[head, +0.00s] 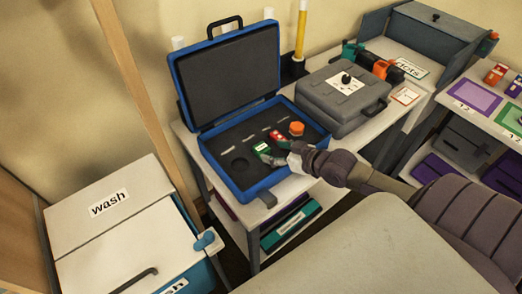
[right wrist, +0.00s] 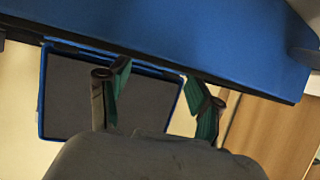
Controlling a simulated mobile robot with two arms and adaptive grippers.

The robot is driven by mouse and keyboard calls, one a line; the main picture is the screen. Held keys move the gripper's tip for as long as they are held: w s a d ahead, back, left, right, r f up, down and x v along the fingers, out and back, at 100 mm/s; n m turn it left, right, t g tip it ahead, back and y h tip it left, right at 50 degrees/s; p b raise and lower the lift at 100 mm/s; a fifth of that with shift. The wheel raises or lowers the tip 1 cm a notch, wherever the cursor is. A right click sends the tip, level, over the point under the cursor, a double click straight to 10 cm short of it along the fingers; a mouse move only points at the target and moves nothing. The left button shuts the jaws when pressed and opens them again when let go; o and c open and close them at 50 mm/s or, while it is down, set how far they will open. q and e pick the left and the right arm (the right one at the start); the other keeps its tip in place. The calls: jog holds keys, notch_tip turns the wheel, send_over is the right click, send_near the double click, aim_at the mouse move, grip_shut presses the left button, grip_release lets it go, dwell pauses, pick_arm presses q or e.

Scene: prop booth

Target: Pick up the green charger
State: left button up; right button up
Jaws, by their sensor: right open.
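The green charger (head: 261,147) sits in the dark foam of the open blue case (head: 254,183), beside a small red item. My right gripper (head: 275,154) reaches in from the right, over the case's front edge, with its fingertips close to the charger. In the right wrist view its two green-tipped fingers (right wrist: 157,78) are spread with nothing between them. I cannot tell whether a finger touches the charger. The charger does not show in the right wrist view, where the case's blue wall (right wrist: 190,35) fills the top. My left gripper is not in view.
The case's raised lid (head: 228,75) stands behind. The red item (head: 277,136) and an orange knob (head: 297,128) are in the foam. A grey case (head: 343,98) stands close on the right. A white wash bin (head: 120,225) is at the left.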

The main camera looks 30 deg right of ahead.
aim_at(262, 148)
jog(key=shift+x, duration=2.7)
jog(key=shift+d+f, duration=0.1)
jog(key=shift+d, duration=0.1)
jog(key=c, duration=1.1)
